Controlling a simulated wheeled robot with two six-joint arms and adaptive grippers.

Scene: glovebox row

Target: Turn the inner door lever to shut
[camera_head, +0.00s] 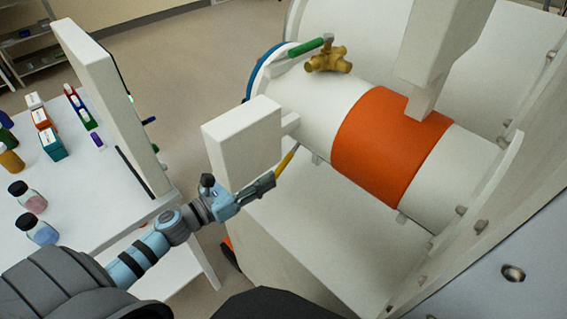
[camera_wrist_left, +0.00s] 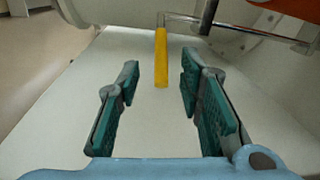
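A yellow lever (camera_head: 287,159), which I take to be the inner door lever, sticks out below the white cylinder with the orange band. In the left wrist view the lever (camera_wrist_left: 161,57) hangs from a metal rod, upright in the picture. My left gripper (camera_head: 269,180) is close to the lever's lower end in the head view. In the left wrist view its teal-padded fingers (camera_wrist_left: 160,88) are spread apart, with the lever's end lined up between and slightly beyond them. No contact is visible. The lever's upper joint is partly hidden in the head view. My right gripper is not in view.
A brass valve with a green handle (camera_head: 305,47) sits above the cylinder (camera_head: 310,112). A white block (camera_head: 243,140) stands just above my left gripper. The table (camera_head: 95,195) at left holds bottles and boxes. A metal rod (camera_wrist_left: 209,16) crosses beside the lever.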

